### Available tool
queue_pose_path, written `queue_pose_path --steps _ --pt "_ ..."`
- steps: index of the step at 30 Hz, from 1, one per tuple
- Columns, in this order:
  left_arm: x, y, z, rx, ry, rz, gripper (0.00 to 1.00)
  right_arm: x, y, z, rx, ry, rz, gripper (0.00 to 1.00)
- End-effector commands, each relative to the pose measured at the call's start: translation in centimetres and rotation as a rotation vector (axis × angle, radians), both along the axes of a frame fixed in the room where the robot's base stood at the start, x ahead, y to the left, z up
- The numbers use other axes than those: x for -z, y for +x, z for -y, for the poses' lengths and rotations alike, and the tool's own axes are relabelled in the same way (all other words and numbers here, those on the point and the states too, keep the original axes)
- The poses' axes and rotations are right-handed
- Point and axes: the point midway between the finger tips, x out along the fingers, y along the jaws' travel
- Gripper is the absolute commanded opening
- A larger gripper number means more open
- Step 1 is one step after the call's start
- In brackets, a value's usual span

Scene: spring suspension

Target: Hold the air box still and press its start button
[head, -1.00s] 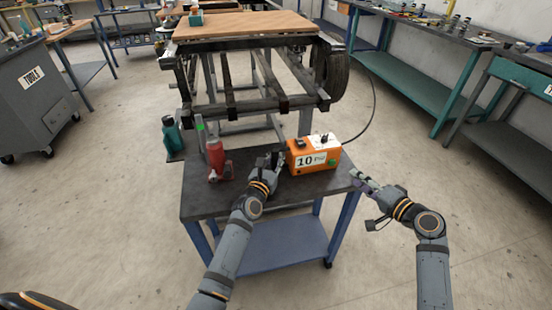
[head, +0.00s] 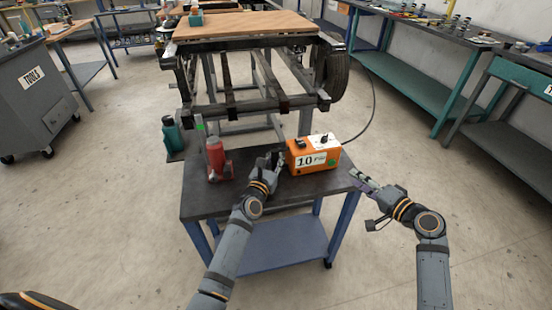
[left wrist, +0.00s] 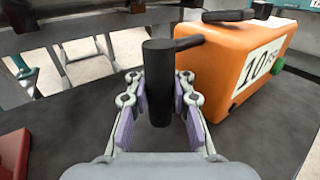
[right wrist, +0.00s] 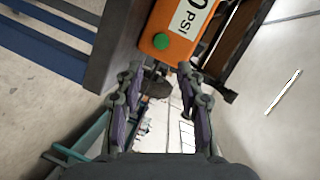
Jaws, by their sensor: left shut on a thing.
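The orange air box (head: 305,159) with a "10 PSI" label stands on the dark top of a small blue-legged cart. Its green start button (right wrist: 161,41) is on the front face, low at the right; it also shows in the left wrist view (left wrist: 278,63). A black handle (left wrist: 158,85) sticks out from the box's left side. My left gripper (head: 276,158) is shut on this handle, with purple pads on either side of it. My right gripper (head: 357,178) is open and empty at the cart's right edge, in front of the button and apart from it.
A red bottle jack (head: 216,160) stands on the cart (head: 198,200) left of my left gripper. A teal bottle (head: 172,134) is further left. A metal frame with a wheel (head: 330,72) stands behind. A black hose (head: 373,100) runs from the box toward it.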

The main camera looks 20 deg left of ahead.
Motion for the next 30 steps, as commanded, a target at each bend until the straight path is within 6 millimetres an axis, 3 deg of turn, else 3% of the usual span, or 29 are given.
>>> queue_pose_path --steps 11,20,30 --pt "0.04 -0.01 -0.01 0.000 0.000 -0.001 0.00 0.00 0.00 0.00 0.000 0.000 0.000 0.38" --pt "0.04 -0.01 -0.01 0.000 0.000 -0.001 0.00 0.01 0.00 0.00 0.000 0.000 0.000 0.00" --pt "0.05 -0.01 -0.01 0.000 0.000 -0.001 0.00 0.00 0.00 0.00 0.000 0.000 0.000 0.00"
